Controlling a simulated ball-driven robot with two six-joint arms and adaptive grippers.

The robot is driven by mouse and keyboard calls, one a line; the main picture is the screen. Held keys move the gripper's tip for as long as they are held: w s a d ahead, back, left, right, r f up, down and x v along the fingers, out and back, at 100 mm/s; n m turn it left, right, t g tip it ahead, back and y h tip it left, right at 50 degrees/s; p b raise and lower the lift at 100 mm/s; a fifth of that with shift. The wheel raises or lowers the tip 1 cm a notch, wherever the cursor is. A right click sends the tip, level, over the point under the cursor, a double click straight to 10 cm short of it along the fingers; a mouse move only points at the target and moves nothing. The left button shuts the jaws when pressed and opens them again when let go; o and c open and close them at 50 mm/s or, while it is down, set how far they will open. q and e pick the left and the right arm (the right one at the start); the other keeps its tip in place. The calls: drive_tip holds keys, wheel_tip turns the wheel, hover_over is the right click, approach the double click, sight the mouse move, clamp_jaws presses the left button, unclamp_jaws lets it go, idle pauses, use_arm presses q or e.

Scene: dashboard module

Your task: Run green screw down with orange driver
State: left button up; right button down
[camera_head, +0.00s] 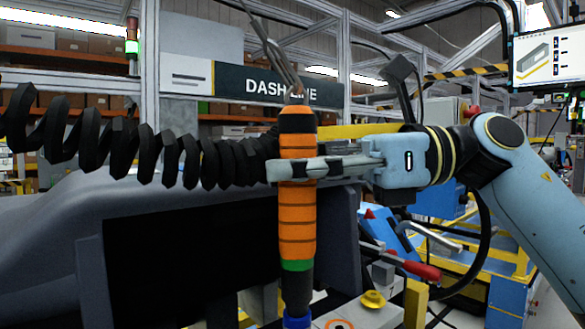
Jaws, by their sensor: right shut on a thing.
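An orange driver (297,222) with black bands and a green ring stands upright near the middle of the head view. My right gripper (280,171) comes in from the right and is shut around the upper part of its orange body. The dark lower end of the driver points down to a blue piece (297,321) at the bottom edge. I cannot tell whether they touch. No green screw can be made out. The grey dashboard module (90,262) with a large black opening lies behind and left of the driver. My left gripper is not in view.
A black coiled cable (140,150) crosses from the left to behind the driver. A yellow knob (373,299) and a red-handled tool (420,270) are to the driver's right. A monitor (553,55) hangs at upper right, and shelves (60,65) stand behind.

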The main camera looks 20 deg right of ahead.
sight(303, 107)
drive_tip(key=shift+f, duration=0.1)
drive_tip(key=shift+r+p, duration=1.7)
drive_tip(key=shift+r, duration=1.35)
drive_tip(key=shift+d, duration=0.1)
